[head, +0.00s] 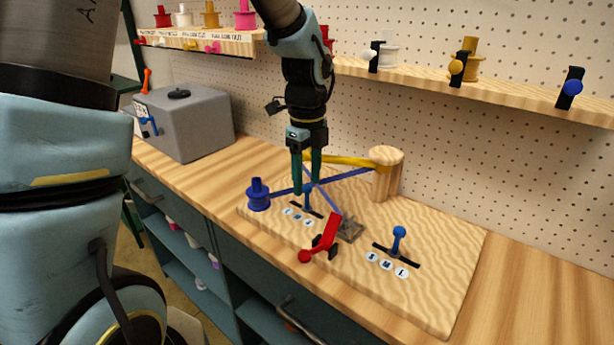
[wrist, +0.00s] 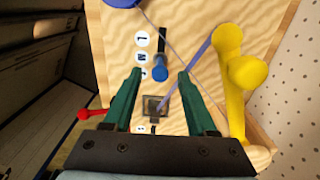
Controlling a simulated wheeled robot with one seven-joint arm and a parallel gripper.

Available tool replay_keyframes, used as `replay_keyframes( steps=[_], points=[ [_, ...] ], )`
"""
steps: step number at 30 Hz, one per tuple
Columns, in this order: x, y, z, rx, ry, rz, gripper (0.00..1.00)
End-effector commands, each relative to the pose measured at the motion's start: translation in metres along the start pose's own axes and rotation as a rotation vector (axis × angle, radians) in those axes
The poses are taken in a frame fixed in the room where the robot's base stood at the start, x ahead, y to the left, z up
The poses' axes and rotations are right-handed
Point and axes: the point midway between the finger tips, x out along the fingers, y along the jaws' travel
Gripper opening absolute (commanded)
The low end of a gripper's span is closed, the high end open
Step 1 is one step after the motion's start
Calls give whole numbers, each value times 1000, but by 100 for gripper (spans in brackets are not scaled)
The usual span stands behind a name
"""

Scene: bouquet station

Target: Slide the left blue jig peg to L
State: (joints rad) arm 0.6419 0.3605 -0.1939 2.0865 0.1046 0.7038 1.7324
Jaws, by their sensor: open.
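The left blue jig peg (wrist: 160,70) stands in a black slot (wrist: 168,36) with three white letter discs (wrist: 140,57) beside it. Its base looks about level with the middle disc, M; the end letters are hard to read. In the head view the peg (head: 307,200) shows below my gripper (head: 306,193), which points down over the left slot. In the wrist view my gripper (wrist: 159,72) is open, its two green fingers on either side of the peg, with gaps showing. I cannot tell whether the tips are level with its knob.
A blue spool (head: 258,196) stands left of the slot. A red clamp lever (head: 326,240) lies to the right, then a second blue peg (head: 399,240) in its own slot. A wooden post (head: 386,175) with a yellow arm (head: 345,161) stands behind. The board's front right is clear.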

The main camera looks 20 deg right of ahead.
Motion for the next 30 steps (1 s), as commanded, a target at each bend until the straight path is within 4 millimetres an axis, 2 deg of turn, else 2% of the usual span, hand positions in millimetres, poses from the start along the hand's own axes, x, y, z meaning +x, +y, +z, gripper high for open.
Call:
replay_keyframes(
  steps=[10,25,30],
  points=[
    [5,0,0,-1,0,0,57],
    [4,0,0,-1,0,0,2],
    [4,0,0,-1,0,0,0]
  ],
)
